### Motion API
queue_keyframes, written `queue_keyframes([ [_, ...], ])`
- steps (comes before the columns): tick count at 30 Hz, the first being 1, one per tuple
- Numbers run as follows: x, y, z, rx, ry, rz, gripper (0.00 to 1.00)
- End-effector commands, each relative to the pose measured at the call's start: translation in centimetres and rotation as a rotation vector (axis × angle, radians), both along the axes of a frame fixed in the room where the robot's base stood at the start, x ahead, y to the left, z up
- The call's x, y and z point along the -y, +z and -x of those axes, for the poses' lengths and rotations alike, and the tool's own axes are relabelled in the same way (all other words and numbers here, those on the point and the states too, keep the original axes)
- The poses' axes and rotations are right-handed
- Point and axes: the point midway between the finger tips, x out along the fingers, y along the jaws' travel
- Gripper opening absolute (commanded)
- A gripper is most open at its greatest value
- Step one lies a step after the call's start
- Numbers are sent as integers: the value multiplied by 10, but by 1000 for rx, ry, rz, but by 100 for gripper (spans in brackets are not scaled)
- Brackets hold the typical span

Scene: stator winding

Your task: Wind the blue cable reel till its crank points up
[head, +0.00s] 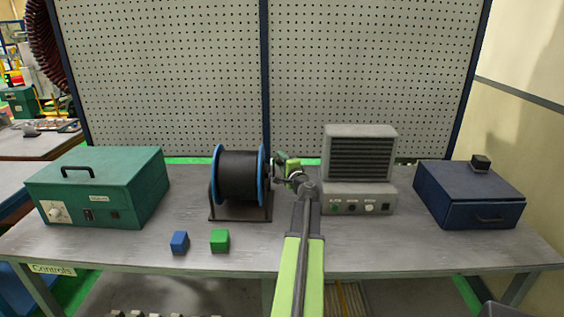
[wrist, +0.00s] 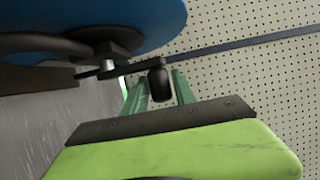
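The cable reel stands in a dark frame on the bench, with blue flanges (head: 217,176) and a black wound drum (head: 240,175). Its crank is on the right side, mostly hidden by my gripper (head: 284,163) in the head view. In the wrist view, a blue flange (wrist: 150,18) fills the top. A thin crank arm (wrist: 126,69) runs below the hub to a black crank handle (wrist: 159,82). My gripper's green fingers (wrist: 160,90) flank the handle closely, and it fills nearly all the gap between them. I cannot tell exactly which way the crank points.
A green box (head: 105,185) stands left and a blue drawer box (head: 468,195) right. A grey vented unit (head: 358,165) stands just right of my arm. A blue cube (head: 180,242) and a green cube (head: 220,240) lie in front. A pegboard (head: 165,70) is behind.

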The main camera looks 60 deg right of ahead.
Motion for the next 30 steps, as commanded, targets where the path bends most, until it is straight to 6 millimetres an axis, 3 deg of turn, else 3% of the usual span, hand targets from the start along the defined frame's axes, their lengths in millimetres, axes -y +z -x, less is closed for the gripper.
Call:
queue_keyframes([
  [1, 0, 0, 0, 0, 0, 0, 24],
  [7, 0, 0, 0, 0, 0, 0, 0],
  [30, 1, 0, 2, 0, -2, 0, 0],
])
